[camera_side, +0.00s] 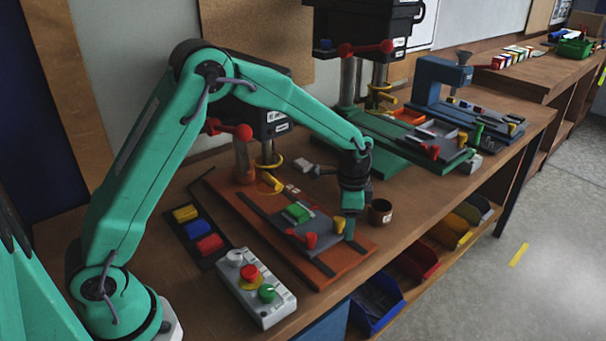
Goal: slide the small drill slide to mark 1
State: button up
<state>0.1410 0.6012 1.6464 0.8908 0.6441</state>
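The small drill stands on an orange-brown base (262,238) in the middle of the bench. On that base is a grey slide (318,222) carrying a green block (297,212) and a red knob (311,240). My gripper (349,232) points down at the right end of the slide, close beside the peg. I cannot tell whether it touches or grips anything, and its fingers are too small to read. Small pale markings (291,189) show on the base behind the slide, but no number is legible.
A control box (256,290) with red and green buttons and a tray of coloured blocks (197,228) lie left of the base. A dark cup (380,212) stands close right of my gripper. A larger green-based drill (385,150) stands behind right. Bins hang below the front edge.

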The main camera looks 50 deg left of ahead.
jog(key=shift+s+d+r, duration=0.1)
jog(key=shift+d+r, duration=0.25)
jog(key=shift+d, duration=0.5)
jog(key=s+a+r+n+t, duration=0.15)
jog(key=s+r, duration=0.25)
jog(key=r, duration=0.4)
jog(key=s+a+r+n+t, duration=0.15)
jog(key=s+r, duration=0.25)
jog(key=r, duration=0.4)
jog(key=s+a+r+n, duration=0.1)
jog(key=s+a+n, duration=0.1)
jog(key=s, duration=0.4)
jog(key=s+a+r+n+t, duration=0.1)
jog(key=s+a+r+n, duration=0.1)
jog(key=s, duration=0.5)
jog(key=shift+a+r, duration=0.2)
jog(key=shift+r, duration=0.05)
